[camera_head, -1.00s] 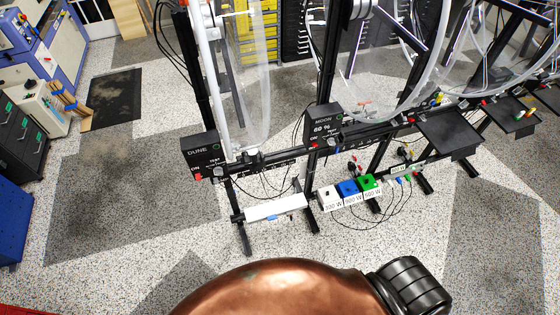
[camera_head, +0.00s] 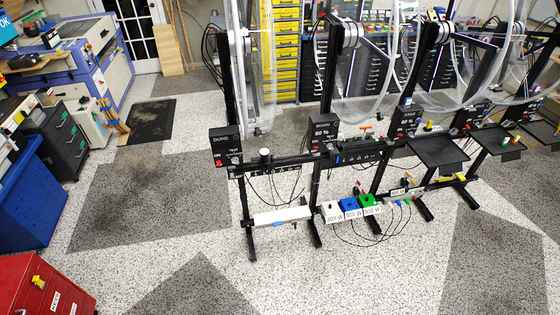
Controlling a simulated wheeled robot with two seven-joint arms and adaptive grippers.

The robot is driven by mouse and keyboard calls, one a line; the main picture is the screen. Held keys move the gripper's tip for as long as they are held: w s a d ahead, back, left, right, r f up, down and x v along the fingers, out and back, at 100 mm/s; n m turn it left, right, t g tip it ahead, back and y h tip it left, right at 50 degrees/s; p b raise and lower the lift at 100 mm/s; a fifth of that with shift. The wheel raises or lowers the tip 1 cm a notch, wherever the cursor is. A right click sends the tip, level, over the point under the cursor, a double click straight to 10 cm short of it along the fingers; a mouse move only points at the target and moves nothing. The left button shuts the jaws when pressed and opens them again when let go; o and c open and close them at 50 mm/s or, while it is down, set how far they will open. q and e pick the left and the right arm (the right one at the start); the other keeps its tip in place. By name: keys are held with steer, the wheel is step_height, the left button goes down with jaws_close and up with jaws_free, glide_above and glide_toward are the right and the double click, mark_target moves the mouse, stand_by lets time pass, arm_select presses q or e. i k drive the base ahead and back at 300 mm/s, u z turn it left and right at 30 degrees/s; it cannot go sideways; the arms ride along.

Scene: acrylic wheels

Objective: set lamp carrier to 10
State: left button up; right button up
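The acrylic wheel rigs stand on a long black frame. The box marked DUNE (camera_head: 225,147) is at the left end of the frame, with a red ON switch on it. To its right, the box marked MOON (camera_head: 322,134) reads what looks like 60 %. A small dark piece with a pale top (camera_head: 265,154) sits on the rail just right of the DUNE box. I cannot tell whether it is the lamp carrier, and any scale marks on the rail are too small to read. Neither of my grippers is in view.
White, blue (camera_head: 350,206) and green boxes with watt labels stand at the frame's foot, with cables on the floor. A red cabinet (camera_head: 40,287) is at lower left and a blue bin (camera_head: 38,195) at left. The floor before the frame is clear.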

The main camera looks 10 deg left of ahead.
mark_target(271, 163)
steer(key=u, duration=0.65)
steer(key=i, duration=0.6)
steer(key=u, duration=0.8)
steer(key=i, duration=0.7)
steer(key=z, duration=0.55)
steer(key=i, duration=0.55)
steer(key=z, duration=0.55)
